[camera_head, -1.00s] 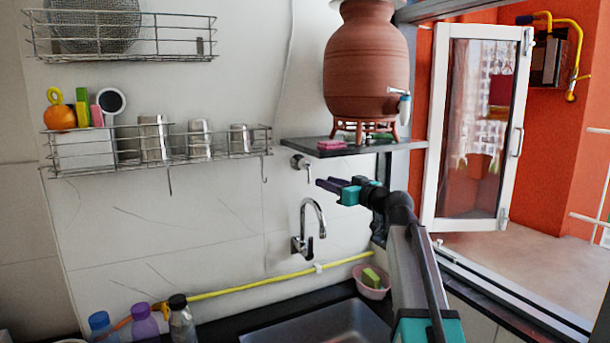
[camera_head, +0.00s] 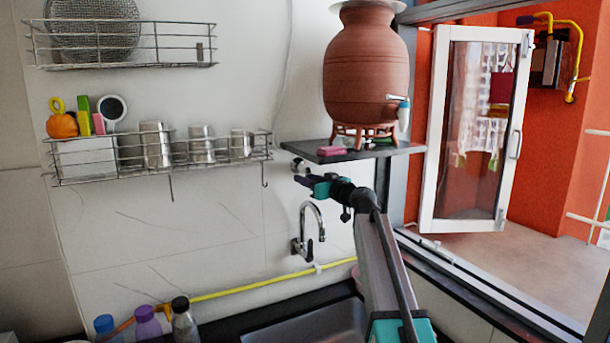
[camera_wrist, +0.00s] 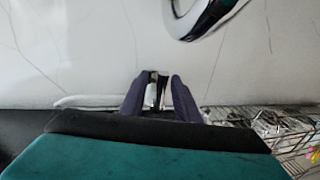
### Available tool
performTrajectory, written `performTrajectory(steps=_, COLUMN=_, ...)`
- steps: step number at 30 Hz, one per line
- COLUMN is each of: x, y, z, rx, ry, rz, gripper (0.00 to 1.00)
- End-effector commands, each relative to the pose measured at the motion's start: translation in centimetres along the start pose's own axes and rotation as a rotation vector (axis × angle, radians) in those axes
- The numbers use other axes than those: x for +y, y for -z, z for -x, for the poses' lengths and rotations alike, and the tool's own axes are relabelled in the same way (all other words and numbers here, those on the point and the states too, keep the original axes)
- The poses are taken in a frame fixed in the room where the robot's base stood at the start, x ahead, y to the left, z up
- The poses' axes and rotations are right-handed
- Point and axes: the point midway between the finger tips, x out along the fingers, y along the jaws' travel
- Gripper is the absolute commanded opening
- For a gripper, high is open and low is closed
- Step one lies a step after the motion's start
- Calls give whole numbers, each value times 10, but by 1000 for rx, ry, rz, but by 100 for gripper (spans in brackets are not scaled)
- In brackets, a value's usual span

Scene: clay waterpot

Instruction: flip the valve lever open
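A small metal wall valve (camera_head: 298,165) sits on the tiled wall just below the dark shelf, above the sink faucet. Its lever is too small to make out clearly in the head view. My gripper (camera_head: 299,180) is right in front of and slightly below it. In the wrist view, my two dark fingertips (camera_wrist: 158,85) stand apart, with the metal valve (camera_wrist: 155,94) showing between them. I cannot tell whether either finger touches it. The clay waterpot (camera_head: 366,62) stands on a stand on the shelf, with its own small tap (camera_head: 398,98) at its right side.
A wire rack (camera_head: 210,169) with metal cups is to the left.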

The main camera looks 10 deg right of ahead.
Motion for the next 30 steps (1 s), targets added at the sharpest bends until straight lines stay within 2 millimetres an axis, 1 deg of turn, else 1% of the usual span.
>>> performTrajectory(steps=1, x=0, y=2, z=-8, rx=-1, ry=1, rz=-1, gripper=29)
performTrajectory(steps=3, x=1, y=2, z=-14, rx=-1, ry=1, rz=-1, gripper=29)
performTrajectory(steps=7, x=1, y=1, z=-22, rx=-1, ry=0, rz=-1, gripper=29)
performTrajectory(steps=12, x=0, y=0, z=-26, rx=0, ry=0, rz=-1, gripper=29)
performTrajectory(steps=19, x=0, y=0, z=-26, rx=0, ry=0, rz=-1, gripper=29)
performTrajectory(steps=20, x=0, y=0, z=-26, rx=0, ry=0, rz=-1, gripper=27)
performTrajectory(steps=24, x=0, y=0, z=-26, rx=0, ry=1, rz=-1, gripper=4)
performTrajectory(steps=25, x=0, y=0, z=-26, rx=0, ry=1, rz=-1, gripper=0)
performTrajectory(steps=30, x=0, y=0, z=-26, rx=0, ry=0, rz=-1, gripper=0)
